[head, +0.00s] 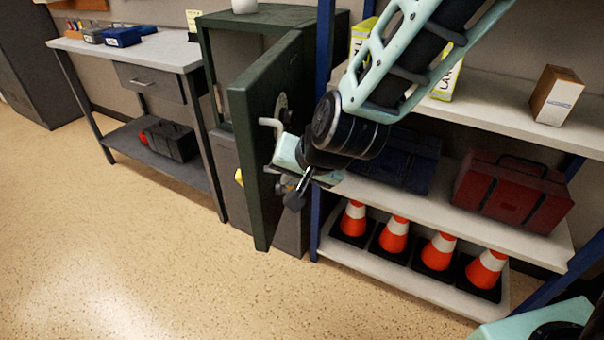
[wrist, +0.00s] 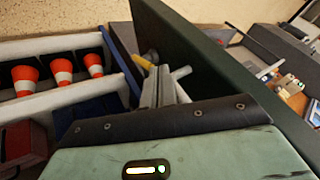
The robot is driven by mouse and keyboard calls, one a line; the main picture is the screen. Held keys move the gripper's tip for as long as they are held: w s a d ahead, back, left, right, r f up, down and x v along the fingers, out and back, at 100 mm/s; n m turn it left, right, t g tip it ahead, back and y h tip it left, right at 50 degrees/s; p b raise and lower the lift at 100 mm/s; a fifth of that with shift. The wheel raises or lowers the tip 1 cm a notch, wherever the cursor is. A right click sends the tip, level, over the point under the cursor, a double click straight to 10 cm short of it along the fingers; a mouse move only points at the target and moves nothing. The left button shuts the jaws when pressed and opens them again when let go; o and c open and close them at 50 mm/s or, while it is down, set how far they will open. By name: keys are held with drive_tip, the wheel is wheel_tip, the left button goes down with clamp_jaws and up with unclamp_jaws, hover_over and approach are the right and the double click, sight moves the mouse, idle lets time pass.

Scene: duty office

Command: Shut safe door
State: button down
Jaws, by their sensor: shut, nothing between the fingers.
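The dark green safe (head: 215,30) stands between the workbench and the shelf rack. Its door (head: 245,150) is open, swung out toward me, and the grey interior shows left of it. A dial (head: 281,103) and a light lever handle (head: 270,124) sit on the door's right-hand face. My gripper (head: 290,200) is shut and empty, on that same face's side, just below the handle; I cannot tell whether it touches the door. In the wrist view the closed fingers (wrist: 158,88) point along the dark door panel (wrist: 205,55).
The shelf rack (head: 440,205) stands close right of my gripper, with traffic cones (head: 394,235), a red toolbox (head: 512,190) and a blue case (head: 405,165). The workbench (head: 130,50) is left of the safe. The floor (head: 130,240) in front is clear.

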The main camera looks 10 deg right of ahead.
sight(262, 181)
drive_tip(key=shift+w+a+r+p, duration=0.1)
drive_tip(key=shift+w+a+p, duration=0.2)
drive_tip(key=shift+a, duration=0.3)
drive_tip(key=shift+w+a+f+p, duration=0.15)
drive_tip(key=shift+a+p, duration=0.15)
drive_tip(key=shift+a, duration=0.35)
drive_tip(key=shift+w+a+r+p, duration=0.15)
drive_tip(key=shift+w+a+p, duration=0.15)
drive_tip(key=shift+a, duration=0.3)
drive_tip(key=shift+a, duration=0.15)
